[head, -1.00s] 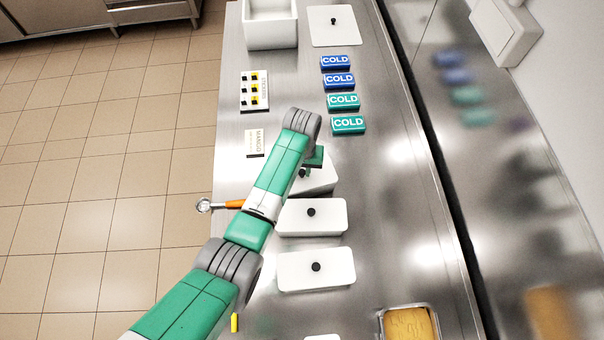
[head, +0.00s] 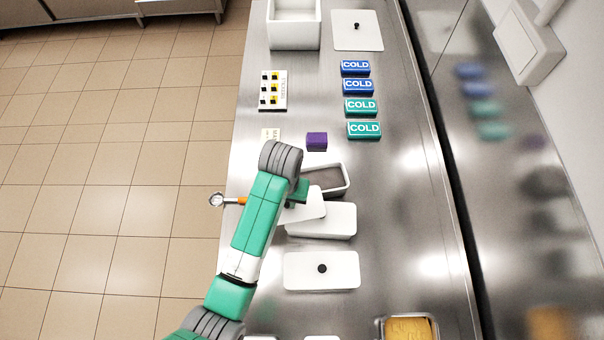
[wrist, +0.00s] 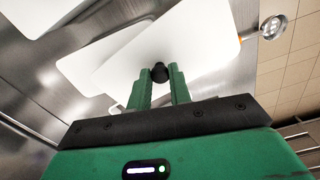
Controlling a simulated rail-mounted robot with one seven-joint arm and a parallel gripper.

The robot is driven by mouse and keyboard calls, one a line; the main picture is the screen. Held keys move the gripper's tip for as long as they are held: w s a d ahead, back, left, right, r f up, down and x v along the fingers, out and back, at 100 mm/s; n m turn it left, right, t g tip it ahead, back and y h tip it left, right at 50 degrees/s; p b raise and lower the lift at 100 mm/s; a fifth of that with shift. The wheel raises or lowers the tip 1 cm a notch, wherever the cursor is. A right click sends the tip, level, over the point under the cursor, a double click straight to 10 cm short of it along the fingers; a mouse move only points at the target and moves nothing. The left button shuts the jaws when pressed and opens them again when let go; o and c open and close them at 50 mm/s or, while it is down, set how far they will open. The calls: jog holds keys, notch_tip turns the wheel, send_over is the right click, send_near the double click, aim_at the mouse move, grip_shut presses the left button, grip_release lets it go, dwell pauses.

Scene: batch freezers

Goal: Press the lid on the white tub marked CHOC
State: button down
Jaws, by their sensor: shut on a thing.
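My gripper (wrist: 160,80) is shut on the black knob (wrist: 160,70) of a white rectangular lid (wrist: 205,45). In the head view the held lid (head: 310,206) looks tilted and overlaps a white lidded tub (head: 335,222); whether they touch I cannot tell. Just behind it stands an open white tub (head: 347,181) with a dark brown filling (head: 326,178), partly hidden by my wrist. No CHOC mark is readable in these views.
Another white lidded tub (head: 300,275) stands in front. A scoop (head: 217,199) juts over the left counter edge. A yellow-filled pan (head: 409,328) is at front right.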

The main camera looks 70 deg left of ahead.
jog(key=shift+s+d+r, duration=0.15)
jog(key=shift+s+d, duration=0.65)
jog(key=shift+s, duration=0.3)
jog(key=w+a+r+p, duration=0.2)
jog(key=w+a+p, duration=0.4)
jog(key=w+a, duration=0.5)
notch_tip(320, 180, down, 7)
jog(key=w+d+b, duration=0.1)
jog(key=w+b, duration=0.1)
jog(key=b, duration=0.4)
jog(key=shift+d+r, duration=0.15)
jog(key=shift+d, duration=0.2)
jog(key=shift+p, duration=0.35)
dwell(0.9)
jog(key=c, duration=0.7)
grip_release()
